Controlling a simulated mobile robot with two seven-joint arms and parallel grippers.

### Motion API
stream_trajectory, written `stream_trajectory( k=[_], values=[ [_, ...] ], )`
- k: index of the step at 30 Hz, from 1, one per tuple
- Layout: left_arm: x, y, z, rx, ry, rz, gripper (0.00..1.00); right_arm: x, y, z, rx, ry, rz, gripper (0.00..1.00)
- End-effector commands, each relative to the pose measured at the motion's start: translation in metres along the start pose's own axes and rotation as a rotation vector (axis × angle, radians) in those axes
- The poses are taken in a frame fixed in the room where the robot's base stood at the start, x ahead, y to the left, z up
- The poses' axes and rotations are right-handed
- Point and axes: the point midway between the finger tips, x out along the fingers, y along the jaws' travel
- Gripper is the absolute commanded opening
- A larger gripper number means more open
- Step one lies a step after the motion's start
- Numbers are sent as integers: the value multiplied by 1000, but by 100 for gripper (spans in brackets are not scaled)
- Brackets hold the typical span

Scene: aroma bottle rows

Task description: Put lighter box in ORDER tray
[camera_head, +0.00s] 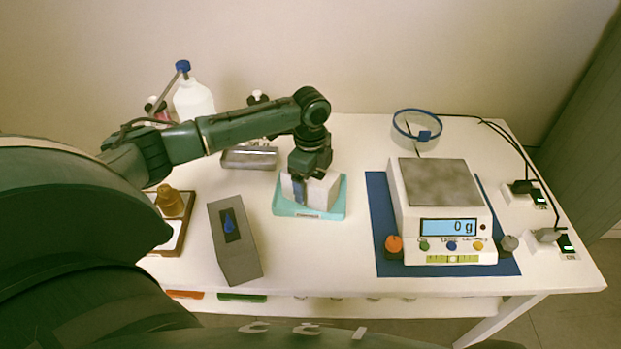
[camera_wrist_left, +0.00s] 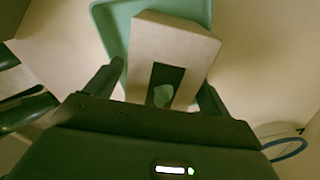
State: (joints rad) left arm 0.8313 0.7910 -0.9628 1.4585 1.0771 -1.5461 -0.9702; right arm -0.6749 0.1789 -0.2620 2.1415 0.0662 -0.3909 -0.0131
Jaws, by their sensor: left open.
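A white box (camera_head: 319,190) sits in a teal tray (camera_head: 308,212) at the middle of the table; the tray's front label is too small to read surely. In the left wrist view the box (camera_wrist_left: 172,45) shows a dark panel with a pale green mark, inside the teal tray (camera_wrist_left: 109,22). My left gripper (camera_head: 305,186) points down at the box, open, with a finger on either side of its near end; contact cannot be told. A grey box (camera_head: 240,262) with a dark panel and blue mark stands to the left. My right gripper is not in view.
A scale (camera_head: 441,190) reading 0 g stands on a blue mat (camera_head: 378,200) at the right. A blue-rimmed round container (camera_head: 415,135) is behind it. A brown object (camera_head: 169,201) is at the left.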

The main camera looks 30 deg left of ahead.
Motion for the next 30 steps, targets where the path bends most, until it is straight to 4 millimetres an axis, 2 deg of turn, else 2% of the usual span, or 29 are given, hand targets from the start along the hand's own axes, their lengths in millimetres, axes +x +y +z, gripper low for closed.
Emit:
stream_trajectory(
  k=[5,12,18,23,30],
  values=[
    [-29,-1,0,1,2,-5,82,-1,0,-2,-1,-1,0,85],
    [-81,-1,0,0,2,-5,82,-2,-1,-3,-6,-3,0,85],
    [-111,-1,0,-1,1,-3,82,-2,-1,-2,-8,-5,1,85],
    [-119,0,0,0,1,-1,82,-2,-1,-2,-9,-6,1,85],
    [-120,0,0,0,1,0,82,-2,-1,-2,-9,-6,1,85]
  ],
)
